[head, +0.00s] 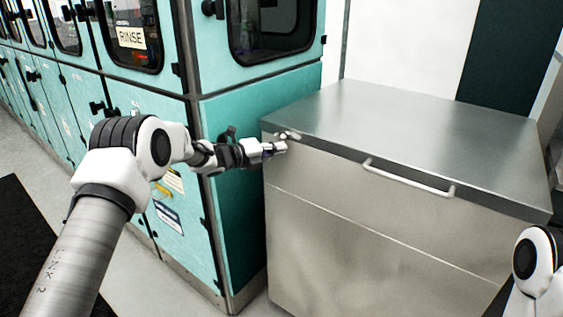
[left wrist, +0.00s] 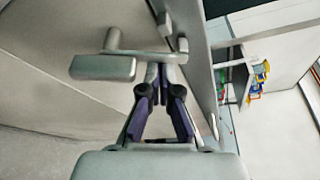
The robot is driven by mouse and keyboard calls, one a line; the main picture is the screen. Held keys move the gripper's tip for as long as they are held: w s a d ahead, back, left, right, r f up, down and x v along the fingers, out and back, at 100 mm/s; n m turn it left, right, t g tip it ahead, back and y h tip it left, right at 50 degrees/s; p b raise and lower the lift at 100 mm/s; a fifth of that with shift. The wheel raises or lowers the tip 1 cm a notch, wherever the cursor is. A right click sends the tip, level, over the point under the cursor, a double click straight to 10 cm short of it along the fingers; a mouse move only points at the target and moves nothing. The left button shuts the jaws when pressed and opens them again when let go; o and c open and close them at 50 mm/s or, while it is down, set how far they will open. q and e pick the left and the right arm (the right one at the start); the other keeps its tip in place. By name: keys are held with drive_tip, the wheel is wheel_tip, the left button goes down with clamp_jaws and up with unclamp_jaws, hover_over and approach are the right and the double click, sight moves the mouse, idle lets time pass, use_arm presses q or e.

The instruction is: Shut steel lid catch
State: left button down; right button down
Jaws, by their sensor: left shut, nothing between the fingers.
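The steel chest (head: 355,230) stands right of the teal cabinets, with its flat steel lid (head: 410,115) lying down on it. The lid catch (head: 290,135) is at the lid's front left corner, partly hidden by my left gripper (head: 276,149). In the left wrist view the catch shows as a grey block (left wrist: 100,68) with a round post and a thin bar reaching toward the lid edge. The left gripper (left wrist: 161,76) is shut and empty, its fingertips close beside the bar. I cannot tell if they touch it. My right gripper is out of view.
A pale bar handle (head: 408,177) sits on the chest's front, right of the catch. Teal cabinets (head: 255,115) with dark windows and black latches stand close on the left. The lid top is clear. A dark mat (head: 25,235) lies on the floor.

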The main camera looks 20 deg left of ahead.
use_arm(q)
drive_tip(key=shift+w+a+r+n+h, duration=0.1)
drive_tip(key=shift+a+r+n+h, duration=0.1)
drive_tip(key=shift+n, duration=0.3)
drive_tip(key=shift+w+a+r+n+h, duration=0.1)
drive_tip(key=shift+a+n, duration=0.1)
drive_tip(key=shift+n, duration=0.3)
drive_tip(key=shift+a+r, duration=0.1)
drive_tip(key=shift+a, duration=0.2)
drive_tip(key=shift+w, duration=0.1)
